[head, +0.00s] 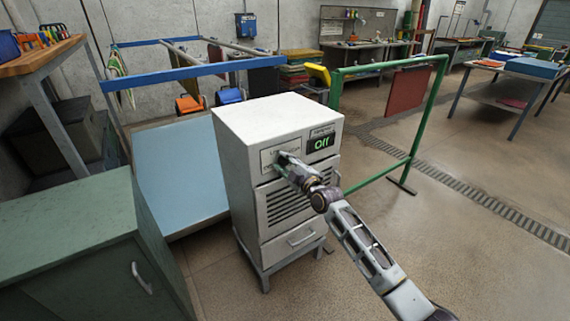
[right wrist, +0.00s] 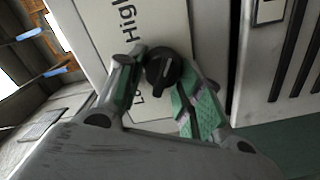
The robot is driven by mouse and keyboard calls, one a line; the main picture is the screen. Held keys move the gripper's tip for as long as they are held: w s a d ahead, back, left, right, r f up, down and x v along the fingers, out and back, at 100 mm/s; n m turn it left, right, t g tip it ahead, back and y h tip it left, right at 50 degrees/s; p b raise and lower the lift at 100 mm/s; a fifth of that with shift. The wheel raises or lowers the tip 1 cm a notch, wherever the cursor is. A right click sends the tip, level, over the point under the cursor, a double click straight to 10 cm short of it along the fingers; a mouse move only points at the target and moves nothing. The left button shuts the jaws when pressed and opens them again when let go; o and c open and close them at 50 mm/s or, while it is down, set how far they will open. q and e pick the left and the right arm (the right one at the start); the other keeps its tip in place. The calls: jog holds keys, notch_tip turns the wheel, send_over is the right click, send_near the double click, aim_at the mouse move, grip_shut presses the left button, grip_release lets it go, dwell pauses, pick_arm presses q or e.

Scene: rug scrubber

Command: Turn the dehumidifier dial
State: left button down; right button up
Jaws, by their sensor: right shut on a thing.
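The dehumidifier (head: 243,118) is a white cabinet on a low stand in the middle of the head view. Its small display (head: 321,143) reads "Off" in green. The dial (right wrist: 164,68) is a round black knob on a white label plate (right wrist: 108,28) with "High" and partly hidden lettering, seen in the right wrist view. My right gripper (right wrist: 155,82) has its green-padded fingers on either side of the dial and is shut on it. In the head view, my right gripper (head: 283,160) covers the dial at the front panel. My left gripper is not in view.
A green cabinet (head: 75,230) stands close at the left front. A green metal frame (head: 415,130) stands right of the dehumidifier, and a blue sloping panel (head: 178,170) lies to its left. The floor at the right front is clear, with a drain grate (head: 480,208).

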jog(key=shift+m, duration=0.6)
jog(key=shift+m+p, duration=0.45)
jog(key=shift+m, duration=0.45)
jog(key=shift+d+r+m, duration=0.1)
jog(key=shift+m, duration=0.5)
jog(key=shift+m+p, duration=0.4)
jog(key=shift+m, duration=0.4)
jog(key=m, duration=0.2)
jog(key=shift+w+d+m, duration=0.1)
jog(key=shift+m, duration=0.3)
jog(key=m+p, duration=0.1)
jog(key=m, duration=0.2)
jog(key=shift+d, duration=0.1)
jog(key=m, duration=0.6)
jog(key=shift+w+d+m, duration=0.2)
jog(key=shift+m, duration=0.2)
jog(key=m, duration=0.4)
jog(key=shift+d, duration=0.1)
jog(key=shift+m, duration=0.7)
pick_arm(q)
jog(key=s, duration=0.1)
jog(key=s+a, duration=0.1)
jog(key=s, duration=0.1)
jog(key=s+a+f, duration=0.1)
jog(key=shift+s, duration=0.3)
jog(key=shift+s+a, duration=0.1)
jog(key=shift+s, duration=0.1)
